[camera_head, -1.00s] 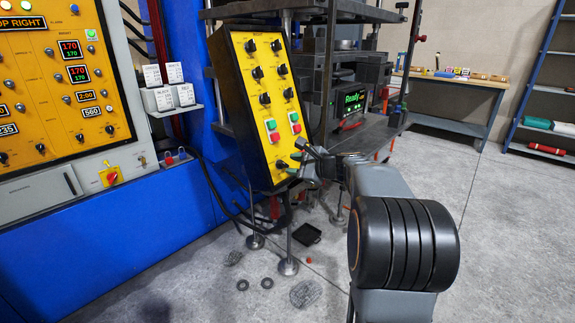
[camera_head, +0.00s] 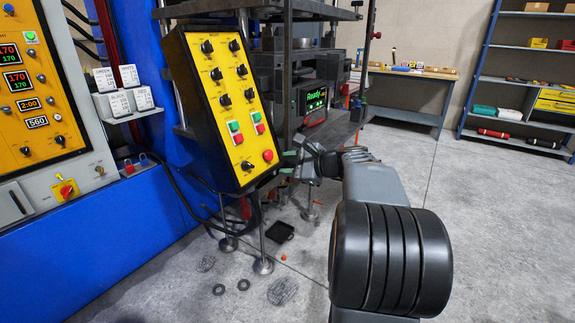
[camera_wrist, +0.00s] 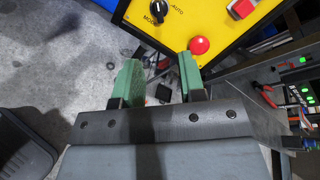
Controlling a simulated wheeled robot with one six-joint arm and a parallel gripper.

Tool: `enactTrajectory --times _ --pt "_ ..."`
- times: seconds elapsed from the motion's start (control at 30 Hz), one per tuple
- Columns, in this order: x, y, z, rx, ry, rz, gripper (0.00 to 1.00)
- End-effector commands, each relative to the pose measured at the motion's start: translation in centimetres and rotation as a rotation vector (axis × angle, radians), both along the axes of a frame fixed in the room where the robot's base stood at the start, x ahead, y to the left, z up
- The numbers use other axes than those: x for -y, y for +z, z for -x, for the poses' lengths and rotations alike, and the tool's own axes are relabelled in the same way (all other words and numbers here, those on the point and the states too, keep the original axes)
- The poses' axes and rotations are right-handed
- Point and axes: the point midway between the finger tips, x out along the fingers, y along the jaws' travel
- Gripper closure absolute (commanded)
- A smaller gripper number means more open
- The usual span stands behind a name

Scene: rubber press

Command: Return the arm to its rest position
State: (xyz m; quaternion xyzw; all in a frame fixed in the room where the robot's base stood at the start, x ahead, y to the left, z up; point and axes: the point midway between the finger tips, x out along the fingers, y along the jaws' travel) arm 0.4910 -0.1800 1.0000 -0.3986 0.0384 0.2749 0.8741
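My gripper (camera_wrist: 160,80) shows in the wrist view with its two green fingers apart and nothing between them. The floor shows through the gap. In the head view my gripper (camera_head: 288,164) is small, just right of the lower corner of the yellow control panel (camera_head: 222,120). In the wrist view the panel (camera_wrist: 222,18) lies beyond the fingertips, with a red button (camera_wrist: 200,46) near the right finger and a black mode knob (camera_wrist: 158,10). I cannot tell the exact gap between finger and panel.
The press with a "Ready" screen (camera_head: 315,99) stands behind my gripper. A blue cabinet (camera_head: 120,230) is at left with a shelf of labelled boxes (camera_head: 125,102). A workbench (camera_head: 410,100) and shelf rack (camera_head: 520,80) stand at the back right. A black tray (camera_head: 280,232) lies on the floor.

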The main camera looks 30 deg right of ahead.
Motion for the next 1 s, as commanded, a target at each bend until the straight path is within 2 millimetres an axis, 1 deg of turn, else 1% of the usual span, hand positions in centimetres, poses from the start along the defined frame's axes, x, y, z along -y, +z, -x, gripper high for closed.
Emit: enactTrajectory --times 0.27,0.37,0.43,0.47,0.5,0.57,0.6,0.67,0.7,0.77,0.8,0.9,1.0 --pt "0.0 0.0 0.0 0.001 0.001 0.002 0.63" --pt "0.2 -0.3 0.0 0.01 0.008 0.051 0.63" --pt "0.2 -2.3 0.5 -0.03 0.034 0.145 0.63" --pt "0.2 -3.6 1.0 -0.06 0.052 0.192 0.63" --pt "0.1 -5.3 1.9 -0.104 0.085 0.267 0.63" --pt "-1.1 -6.9 3.6 -0.17 0.171 0.407 0.63" --pt "-2.4 -7.6 5.0 -0.211 0.251 0.514 0.63" --pt "-4.7 -7.9 7.2 -0.259 0.4 0.686 0.63" --pt "-6.1 -7.8 8.7 -0.28 0.511 0.803 0.63" --pt "-8.2 -7.2 11.0 -0.296 0.682 0.977 0.63" --pt "-9.5 -6.5 12.5 -0.293 0.796 1.094 0.63" --pt "-12.0 -4.3 15.7 -0.256 1.052 1.352 0.63" --pt "-13.8 -2.2 17.6 -0.198 1.211 1.522 0.63"
